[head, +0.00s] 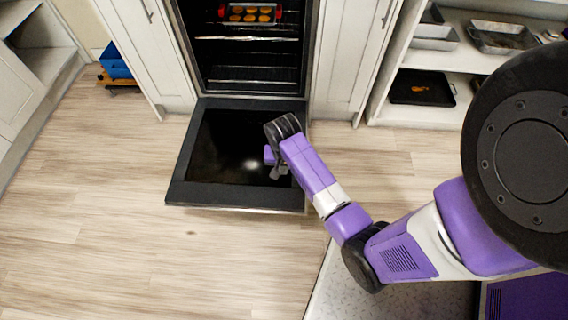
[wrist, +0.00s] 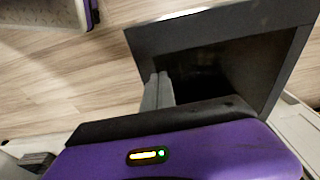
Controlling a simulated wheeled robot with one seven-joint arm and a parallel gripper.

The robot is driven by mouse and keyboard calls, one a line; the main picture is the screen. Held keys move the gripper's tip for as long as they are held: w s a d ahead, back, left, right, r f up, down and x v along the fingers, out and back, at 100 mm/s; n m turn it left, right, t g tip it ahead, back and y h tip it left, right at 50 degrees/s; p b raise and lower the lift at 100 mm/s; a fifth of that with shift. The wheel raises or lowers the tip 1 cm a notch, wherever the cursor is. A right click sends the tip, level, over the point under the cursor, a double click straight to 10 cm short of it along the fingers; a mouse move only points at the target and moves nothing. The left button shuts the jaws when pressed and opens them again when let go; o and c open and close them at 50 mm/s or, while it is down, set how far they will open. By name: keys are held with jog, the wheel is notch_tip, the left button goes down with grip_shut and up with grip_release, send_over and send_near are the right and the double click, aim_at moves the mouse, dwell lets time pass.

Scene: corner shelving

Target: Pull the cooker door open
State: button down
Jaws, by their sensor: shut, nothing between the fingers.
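The cooker door (head: 237,158) is folded down and open, lying roughly flat in front of the cooker (head: 252,60). Its dark inner glass faces up. My gripper (head: 279,172) is over the right half of the door in the head view. In the wrist view the gripper fingers (wrist: 158,90) are together with nothing between them, above the dark door panel (wrist: 245,60). I cannot tell whether the fingertips touch the door. The door handle is not clearly visible, as the door's outer side faces away.
A red-edged tray with round yellow food (head: 250,13) sits inside the cooker on an upper rack. White cupboards (head: 150,50) flank it. Shelves at the right hold baking trays (head: 422,88). A blue box (head: 114,62) stands at the left. Wooden floor (head: 110,230) is clear at the front left.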

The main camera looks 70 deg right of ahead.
jog(key=b, duration=0.7)
send_over(283, 209)
jog(key=shift+h, duration=0.4)
jog(key=a+x, duration=0.1)
jog(key=x, duration=0.4)
jog(key=a+x, duration=0.1)
jog(key=x, duration=0.4)
jog(key=a+x, duration=0.1)
jog(key=x, duration=0.4)
jog(key=shift+s+f, duration=0.4)
jog(key=shift+f, duration=0.3)
jog(key=shift+r, duration=0.15)
jog(key=shift+r+p, duration=0.3)
jog(key=shift+p, duration=0.15)
jog(key=a+p+v, duration=0.1)
jog(key=p+v, duration=0.5)
jog(key=v, duration=0.6)
jog(key=shift+s+a+r+p, duration=0.15)
jog(key=shift+s+a+p, duration=0.2)
jog(key=shift+s, duration=0.1)
